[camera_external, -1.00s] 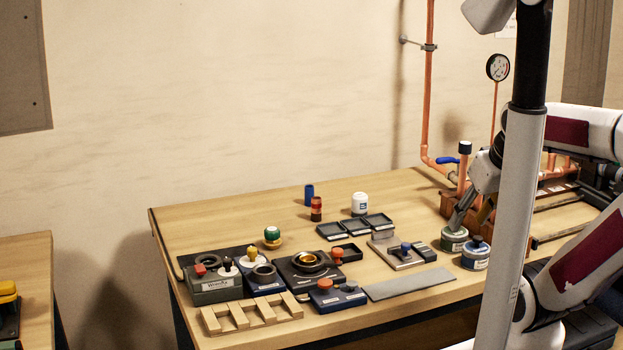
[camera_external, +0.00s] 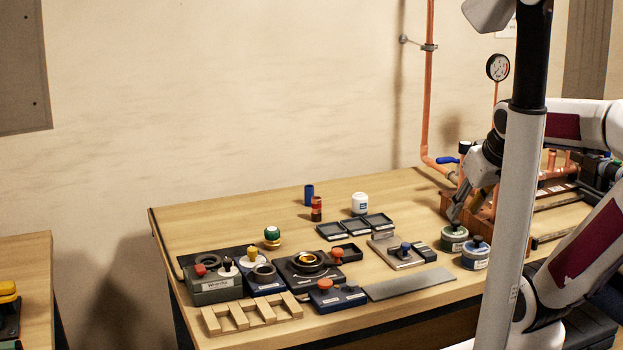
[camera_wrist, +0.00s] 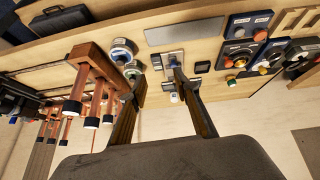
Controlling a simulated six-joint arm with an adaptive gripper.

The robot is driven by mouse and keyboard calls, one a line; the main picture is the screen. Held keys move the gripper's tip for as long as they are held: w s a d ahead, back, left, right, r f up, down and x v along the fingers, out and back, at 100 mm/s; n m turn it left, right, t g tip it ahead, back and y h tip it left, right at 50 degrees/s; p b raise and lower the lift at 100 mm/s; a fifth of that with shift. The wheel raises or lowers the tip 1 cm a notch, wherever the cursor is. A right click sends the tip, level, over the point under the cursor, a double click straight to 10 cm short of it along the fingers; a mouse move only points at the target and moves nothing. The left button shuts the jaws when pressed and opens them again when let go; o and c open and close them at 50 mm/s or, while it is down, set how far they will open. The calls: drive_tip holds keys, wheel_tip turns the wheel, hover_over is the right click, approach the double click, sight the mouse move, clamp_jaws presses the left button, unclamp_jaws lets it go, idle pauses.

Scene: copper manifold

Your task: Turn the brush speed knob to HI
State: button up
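No label reading brush speed or HI is legible, so I cannot tell which knob it is. A dark blue box (camera_external: 340,299) has an orange-red knob (camera_external: 325,284) on top. A dark box with a brass ring (camera_external: 309,259) stands behind it, with an orange knob (camera_external: 337,253) at its right. A metal plate (camera_external: 388,261) carries a blue knob (camera_external: 405,247).
A blue tin (camera_external: 475,256) stands beside the green one. Copper pipework (camera_external: 427,100) rises behind at the right. Small black trays (camera_external: 333,232), a white jar (camera_external: 360,204), a grey strip (camera_external: 410,284) and a wooden rack (camera_external: 250,315) are on the bench. The bench's back left is clear.

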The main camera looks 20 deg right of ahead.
drive_tip(key=w+r+n+t, duration=0.1)
drive_tip(key=w+r+t, duration=0.1)
drive_tip(key=w, duration=0.7)
drive_tip(key=w+a+n+t+y, duration=0.35)
drive_tip(key=w+a+n, duration=0.25)
drive_tip(key=w+a, duration=0.8)
drive_tip(key=n+g+y, duration=0.8)
drive_tip(key=g+y, duration=0.1)
drive_tip(key=y, duration=0.1)
approach(228, 265)
drive_tip(key=shift+w+d+r, duration=0.1)
drive_tip(key=shift+w+d, duration=0.15)
drive_tip(key=shift+w, duration=0.2)
drive_tip(key=shift+w+d+r, duration=0.15)
drive_tip(key=shift+w+d, duration=0.1)
drive_tip(key=shift+w, duration=0.15)
drive_tip(key=shift+s+a+f+n+y, duration=0.1)
drive_tip(key=shift+s+a+n+y, duration=0.15)
drive_tip(key=shift+s+n, duration=0.05)
drive_tip(key=shift+x, duration=3.9)
